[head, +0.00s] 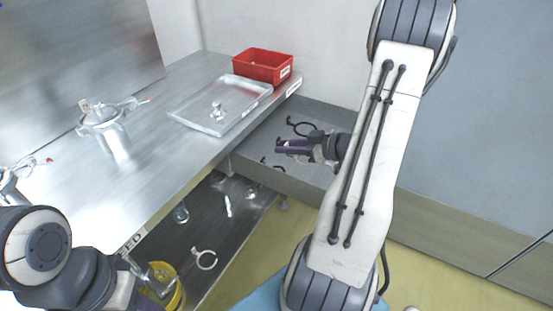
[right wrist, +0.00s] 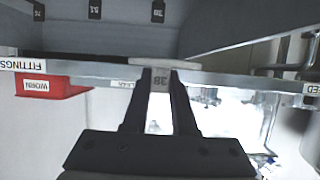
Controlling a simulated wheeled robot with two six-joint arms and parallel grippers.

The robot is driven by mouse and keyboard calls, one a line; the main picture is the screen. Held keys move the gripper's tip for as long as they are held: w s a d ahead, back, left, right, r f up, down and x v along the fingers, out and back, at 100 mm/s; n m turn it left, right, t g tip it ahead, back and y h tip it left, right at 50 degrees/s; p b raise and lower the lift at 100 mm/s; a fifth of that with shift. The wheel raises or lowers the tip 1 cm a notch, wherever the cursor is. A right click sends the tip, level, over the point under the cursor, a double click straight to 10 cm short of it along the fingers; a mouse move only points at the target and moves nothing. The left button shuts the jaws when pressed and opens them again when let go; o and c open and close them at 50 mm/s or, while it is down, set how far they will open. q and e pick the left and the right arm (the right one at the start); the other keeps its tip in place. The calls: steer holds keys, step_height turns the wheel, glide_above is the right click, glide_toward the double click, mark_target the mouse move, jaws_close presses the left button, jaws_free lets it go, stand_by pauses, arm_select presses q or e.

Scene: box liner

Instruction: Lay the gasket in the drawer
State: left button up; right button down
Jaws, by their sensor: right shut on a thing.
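The open grey drawer (head: 315,178) juts out beside the steel bench in the head view. Dark ring-shaped marks with tabs, one of them a ring mark (head: 302,127), show on its floor. My right gripper (head: 280,147) is over the drawer. In the right wrist view my right gripper (right wrist: 160,80) is shut on the tab of a pale gasket (right wrist: 165,63), seen nearly edge-on, with 38 on the tab. The drawer floor (right wrist: 120,38) shows dark tags there, one reading 38. My left gripper (head: 145,296) is low at the left, its fingers unclear.
A clamped metal fitting (head: 105,120) stands further left. A pale ring (head: 204,259) lies on the lower shelf. A yellow bucket (head: 178,296) is near my left arm.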

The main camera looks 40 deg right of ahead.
mark_target(264, 159)
steer(key=x, duration=0.4)
steer(key=d+x, duration=0.1)
steer(key=x, duration=0.1)
steer(key=shift+f+b, duration=0.3)
steer(key=shift+f, duration=0.05)
steer(key=shift+f+b, duration=0.4)
steer(key=shift+f, duration=1.6)
steer(key=shift+f, duration=0.1)
steer(key=shift+f+b, duration=0.3)
steer(key=shift+f, duration=0.2)
steer(key=c, duration=0.7)
jaws_free()
